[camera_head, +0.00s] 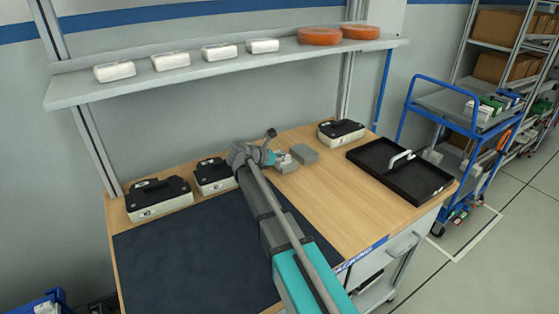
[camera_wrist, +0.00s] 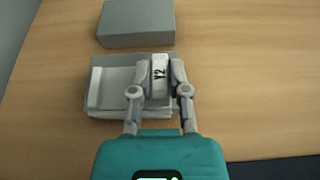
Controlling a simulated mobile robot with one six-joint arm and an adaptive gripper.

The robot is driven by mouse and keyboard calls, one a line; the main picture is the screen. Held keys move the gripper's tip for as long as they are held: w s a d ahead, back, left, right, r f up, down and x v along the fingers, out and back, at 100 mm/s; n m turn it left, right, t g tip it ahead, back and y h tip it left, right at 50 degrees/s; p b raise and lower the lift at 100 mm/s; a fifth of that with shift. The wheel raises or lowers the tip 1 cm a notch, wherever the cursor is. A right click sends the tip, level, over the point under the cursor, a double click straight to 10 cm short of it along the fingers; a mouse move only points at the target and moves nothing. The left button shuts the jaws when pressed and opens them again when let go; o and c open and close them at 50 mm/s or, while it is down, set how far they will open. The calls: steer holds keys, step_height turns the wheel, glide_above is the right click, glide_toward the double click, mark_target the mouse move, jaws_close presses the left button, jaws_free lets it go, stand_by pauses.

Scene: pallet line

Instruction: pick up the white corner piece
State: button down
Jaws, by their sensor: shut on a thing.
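My gripper (camera_wrist: 160,72) is shut on a white piece marked Y2 (camera_wrist: 160,66), with one finger on each side of it. Whether this piece has a corner shape cannot be made out. It is at the right part of an open grey box (camera_wrist: 117,75); whether it touches the box is unclear. A pale strip (camera_wrist: 95,88) shows at the box's left side. In the head view my gripper (camera_head: 270,157) is low over the wooden table (camera_head: 330,210), and my arm hides part of the area.
A closed grey box (camera_wrist: 137,22) is just behind. A black tray (camera_head: 425,190) with a white handle-like piece (camera_head: 400,159) lies to the right. Black-topped cases (camera_head: 158,197) stand along the back. A dark mat (camera_head: 190,255) covers the front left. A shelf (camera_head: 215,72) hangs above.

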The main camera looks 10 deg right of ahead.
steer(key=shift+r, duration=0.1)
stand_by(0.3)
step_height(320, 180, up, 3)
steer(key=p, duration=0.3)
steer(key=s+a+r+p, duration=0.2)
steer(key=s+r+p, duration=0.7)
steer(key=s, duration=0.4)
steer(key=shift+s+a+r+p, duration=0.3)
steer(key=shift+s+r+p, duration=0.1)
steer(key=shift+p, duration=0.1)
steer(key=shift+s, duration=0.1)
stand_by(0.6)
